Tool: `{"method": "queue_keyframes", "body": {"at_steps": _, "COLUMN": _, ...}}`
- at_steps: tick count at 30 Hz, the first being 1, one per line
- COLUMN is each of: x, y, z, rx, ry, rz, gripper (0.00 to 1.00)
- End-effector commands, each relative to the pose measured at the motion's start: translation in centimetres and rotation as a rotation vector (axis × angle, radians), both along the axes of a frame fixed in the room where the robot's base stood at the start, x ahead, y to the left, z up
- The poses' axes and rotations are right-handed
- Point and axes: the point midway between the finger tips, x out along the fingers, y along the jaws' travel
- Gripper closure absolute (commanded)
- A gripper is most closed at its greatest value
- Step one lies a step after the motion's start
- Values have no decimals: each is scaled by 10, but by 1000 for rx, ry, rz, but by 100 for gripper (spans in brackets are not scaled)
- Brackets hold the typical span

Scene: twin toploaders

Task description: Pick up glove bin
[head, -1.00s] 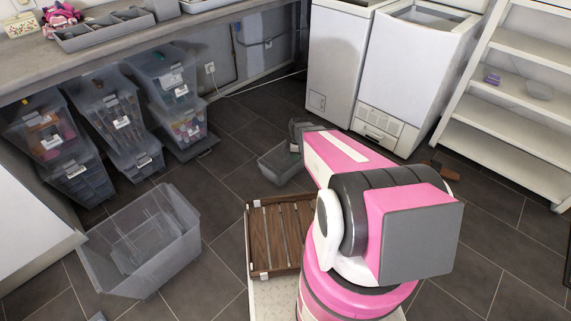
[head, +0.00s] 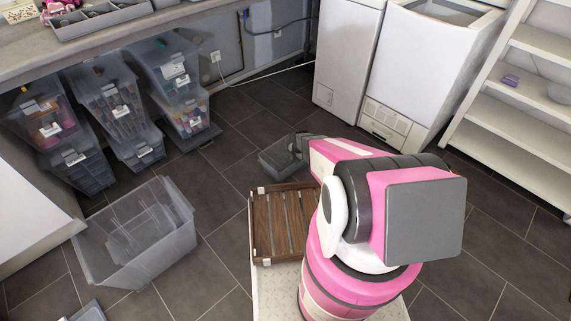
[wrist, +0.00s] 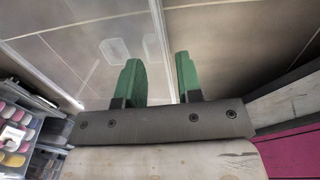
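No bin carries a readable glove label, so I cannot tell for certain which is the glove bin. A small dark grey bin (head: 277,163) lies on the floor past the wooden rack, beside my gripper (head: 299,147). The gripper's fingertips are hard to make out in the head view. In the wrist view, my gripper (wrist: 159,78) has two green fingers standing apart, with nothing clearly held between them. A large empty translucent bin (head: 180,240) stands on the floor at left.
A slatted wooden rack (head: 267,222) lies close to my base. White appliances (head: 345,60) stand at the back, and white shelves (head: 520,90) at right. A grey counter (head: 110,45) runs above the stacked bins. Dark tiled floor is open between them.

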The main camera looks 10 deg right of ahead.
Motion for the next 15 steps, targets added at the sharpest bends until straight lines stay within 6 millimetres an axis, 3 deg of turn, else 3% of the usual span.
{"method": "queue_keyframes", "body": {"at_steps": 7, "x": 2, "y": -1, "z": -17, "rx": 0, "ry": 1, "rz": -1, "gripper": 67}}
{"method": "queue_keyframes", "body": {"at_steps": 15, "x": 6, "y": -3, "z": -54, "rx": 0, "ry": 1, "rz": 0, "gripper": 67}}
